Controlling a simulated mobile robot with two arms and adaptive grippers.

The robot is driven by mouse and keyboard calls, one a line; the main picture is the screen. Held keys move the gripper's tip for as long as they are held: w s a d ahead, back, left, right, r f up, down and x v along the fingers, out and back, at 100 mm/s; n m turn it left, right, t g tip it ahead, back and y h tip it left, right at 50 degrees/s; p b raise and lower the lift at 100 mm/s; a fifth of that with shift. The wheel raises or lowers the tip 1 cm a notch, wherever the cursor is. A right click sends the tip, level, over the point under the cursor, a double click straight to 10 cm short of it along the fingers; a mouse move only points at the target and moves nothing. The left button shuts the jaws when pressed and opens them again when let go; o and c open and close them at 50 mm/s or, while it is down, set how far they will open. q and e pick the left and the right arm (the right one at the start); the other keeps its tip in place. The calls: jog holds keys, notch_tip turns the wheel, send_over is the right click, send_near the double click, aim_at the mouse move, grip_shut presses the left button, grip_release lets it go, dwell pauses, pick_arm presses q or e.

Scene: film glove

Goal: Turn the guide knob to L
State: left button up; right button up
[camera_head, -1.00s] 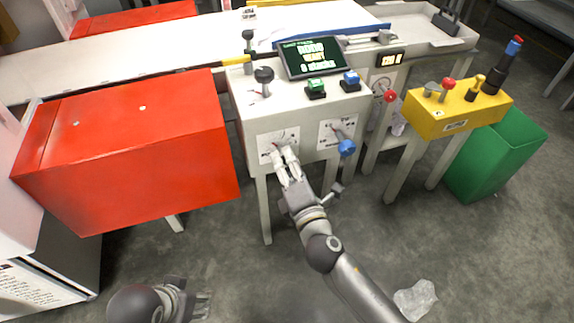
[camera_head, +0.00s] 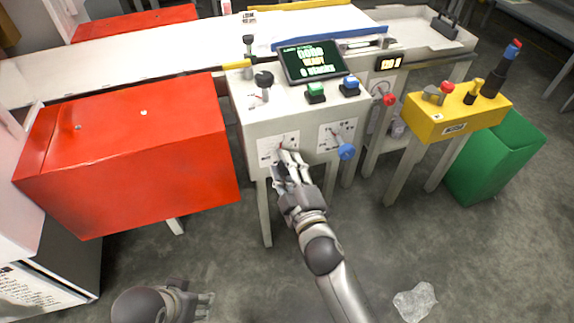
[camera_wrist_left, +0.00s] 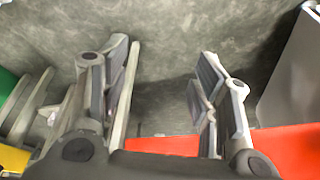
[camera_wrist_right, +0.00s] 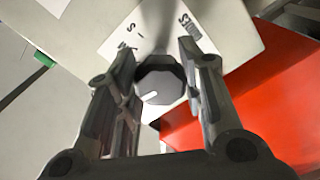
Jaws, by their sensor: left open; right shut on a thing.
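The guide knob (camera_wrist_right: 158,75) is a dark faceted knob with a white pointer mark, on a white label plate (camera_wrist_right: 118,42) with letters including S and M. In the right wrist view it sits between the fingers of my right gripper (camera_wrist_right: 157,88), which is shut on it; the mark points to the lower left. I cannot make out an L. In the head view this plate (camera_head: 267,150) is on the machine's front left, and my right gripper (camera_head: 285,163) hides the knob. My left gripper (camera_head: 207,305) is open and empty, low at the left; its spread fingers show in the left wrist view (camera_wrist_left: 165,85).
Above are a screen (camera_head: 314,61), a green button (camera_head: 316,90) and a blue button (camera_head: 350,84). A red box (camera_head: 130,150) stands left; a yellow control box (camera_head: 457,112) stands right.

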pick_arm(q)
jog(key=shift+x, duration=1.2)
pick_arm(e)
jog(key=shift+d+f+m, duration=0.1)
jog(key=shift+m, duration=0.8)
jog(key=o, duration=1)
jog(key=shift+o, duration=0.2)
pick_arm(q)
jog(key=shift+d, duration=0.1)
pick_arm(e)
jog(key=shift+s, duration=0.1)
jog(key=v, duration=1.1)
jog(key=shift+s, duration=0.35)
jog(key=shift+d, duration=0.15)
